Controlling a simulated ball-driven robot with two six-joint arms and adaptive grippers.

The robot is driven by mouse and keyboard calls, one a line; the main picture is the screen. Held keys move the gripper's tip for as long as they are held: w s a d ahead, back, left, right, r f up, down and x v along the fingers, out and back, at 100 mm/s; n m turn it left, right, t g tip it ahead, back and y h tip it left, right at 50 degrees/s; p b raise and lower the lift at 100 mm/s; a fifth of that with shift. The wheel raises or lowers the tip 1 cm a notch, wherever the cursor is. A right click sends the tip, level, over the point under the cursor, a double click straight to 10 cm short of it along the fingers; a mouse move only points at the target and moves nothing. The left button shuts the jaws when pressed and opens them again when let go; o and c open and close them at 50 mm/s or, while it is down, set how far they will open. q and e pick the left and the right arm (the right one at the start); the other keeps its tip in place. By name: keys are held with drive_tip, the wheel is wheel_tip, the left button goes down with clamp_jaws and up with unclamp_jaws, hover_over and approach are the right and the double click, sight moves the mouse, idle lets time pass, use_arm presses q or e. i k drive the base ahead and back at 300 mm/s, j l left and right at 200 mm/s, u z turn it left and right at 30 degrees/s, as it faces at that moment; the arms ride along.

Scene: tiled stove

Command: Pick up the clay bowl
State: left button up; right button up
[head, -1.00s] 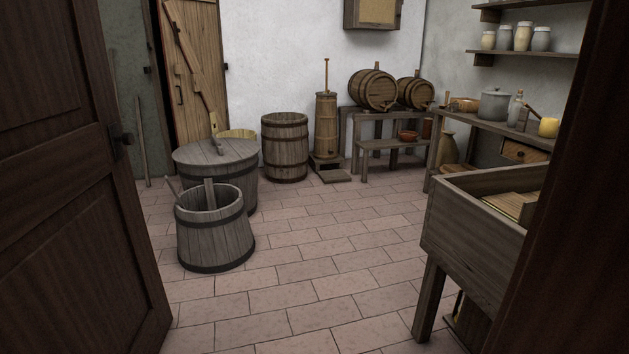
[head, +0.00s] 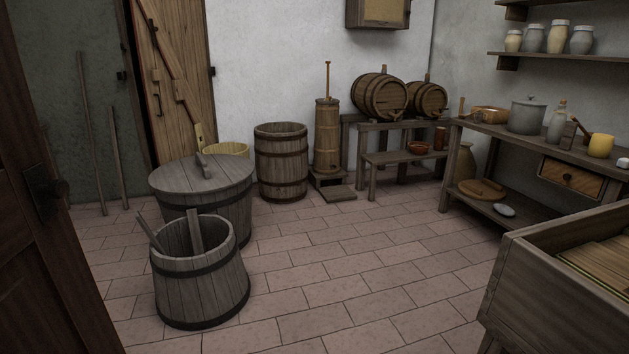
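A small reddish-brown bowl (head: 418,149), which looks like the clay bowl, sits on the low wooden bench (head: 385,159) at the back right. It is upright, below and to the right of the two barrels, beside a reddish-brown cup (head: 440,138). It is small in the picture, so I cannot tell if anything is inside. A wider orange-brown bowl or pan (head: 490,115) stands on the side table to the right; I cannot tell its material. Neither of my grippers shows in the head view.
A dark door (head: 40,230) stands open at the left. A bucket (head: 200,280), a lidded tub (head: 200,175) and a tall barrel (head: 282,165) stand left of centre. A wooden trough (head: 560,290) is at the near right. The tiled floor (head: 340,240) between is clear.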

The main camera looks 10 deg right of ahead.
sight(419, 149)
drive_tip(key=i+z, duration=0.2)
drive_tip(key=i, duration=0.4)
drive_tip(key=i+z, duration=0.15)
drive_tip(key=i, duration=0.45)
drive_tip(key=i+z, duration=0.2)
drive_tip(key=i, duration=0.4)
drive_tip(key=i+j+z, duration=0.15)
drive_tip(key=i, duration=0.45)
drive_tip(key=j, duration=0.1)
